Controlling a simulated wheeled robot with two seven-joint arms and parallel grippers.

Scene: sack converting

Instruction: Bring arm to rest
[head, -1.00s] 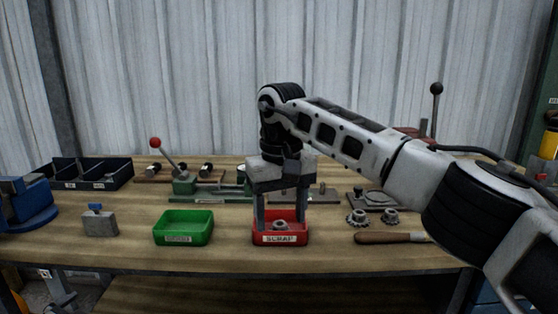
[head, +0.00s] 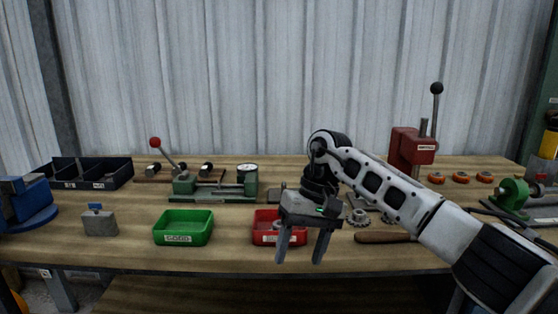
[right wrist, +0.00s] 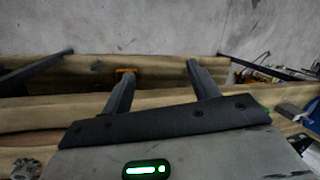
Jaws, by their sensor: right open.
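My right gripper (head: 299,257) is open and empty in the head view. My right arm (head: 400,198) comes in from the right. The red scrap tray (head: 262,228) is partly hidden by the gripper; a grey part (head: 279,224) shows in it. My left gripper is not in view.
A green tray (head: 183,228) stands left of the red one. A green fixture with a dial (head: 225,190), a black divided bin (head: 92,172) and a red press (head: 412,150) stand behind. A wooden-handled tool (head: 384,237) lies at right. The space before the bench looks clear.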

